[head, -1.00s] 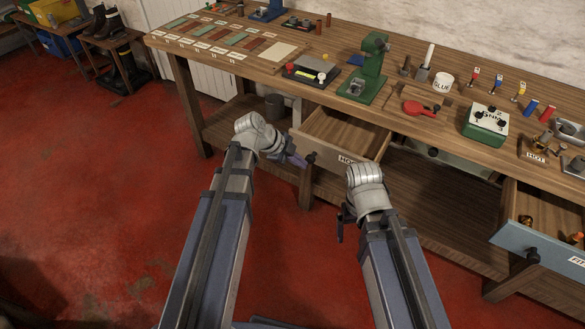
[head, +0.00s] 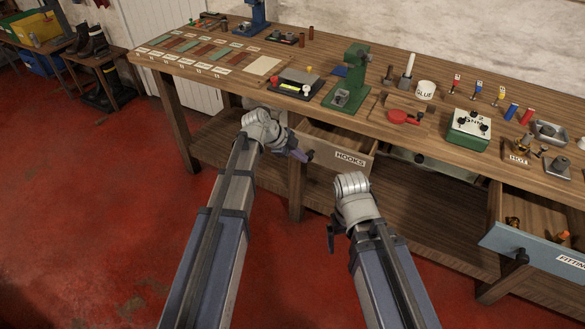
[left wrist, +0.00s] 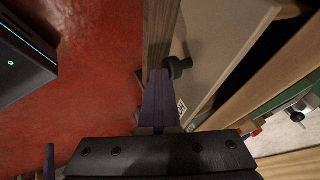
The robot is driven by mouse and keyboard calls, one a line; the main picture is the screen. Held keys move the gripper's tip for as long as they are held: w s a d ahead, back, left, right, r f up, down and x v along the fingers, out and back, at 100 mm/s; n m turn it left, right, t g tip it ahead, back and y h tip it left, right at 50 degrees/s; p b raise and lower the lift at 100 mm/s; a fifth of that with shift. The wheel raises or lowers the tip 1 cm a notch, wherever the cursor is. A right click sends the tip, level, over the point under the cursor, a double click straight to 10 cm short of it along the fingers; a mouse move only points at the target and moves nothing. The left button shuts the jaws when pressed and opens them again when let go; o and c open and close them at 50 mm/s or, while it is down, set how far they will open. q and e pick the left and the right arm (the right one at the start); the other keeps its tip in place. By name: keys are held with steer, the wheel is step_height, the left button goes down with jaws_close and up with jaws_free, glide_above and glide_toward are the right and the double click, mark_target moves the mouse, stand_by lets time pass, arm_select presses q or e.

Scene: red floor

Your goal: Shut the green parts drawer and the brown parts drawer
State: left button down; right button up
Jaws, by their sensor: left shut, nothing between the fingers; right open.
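The brown drawer labelled HOOKS (head: 330,149) is partly open under the bench. Its front and black knob (left wrist: 177,67) show in the left wrist view. My left gripper (head: 303,155) is shut and empty, with its purple fingertips (left wrist: 157,75) close beside that knob; I cannot tell if they touch. The green drawer (head: 450,170), with a black knob, sits back under the bench top to the right of the brown one and looks shut. My right gripper (head: 331,232) is open and empty, low in front of the bench, away from both drawers.
A blue-grey drawer (head: 530,246) stands open at the right, jutting toward me. The bench top (head: 400,135) holds a green press (head: 348,80), a glue pot (head: 426,90) and a green box (head: 468,132). Red floor (head: 90,220) is clear at the left.

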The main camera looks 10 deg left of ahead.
arm_select(q)
steer(key=w+d, duration=0.1)
steer(key=w, duration=0.3)
steer(key=w+d, duration=0.1)
steer(key=w, duration=0.3)
steer(key=w+d, duration=0.1)
steer(key=w, duration=0.3)
steer(key=shift+d, duration=0.35)
steer(key=shift+s, duration=0.1)
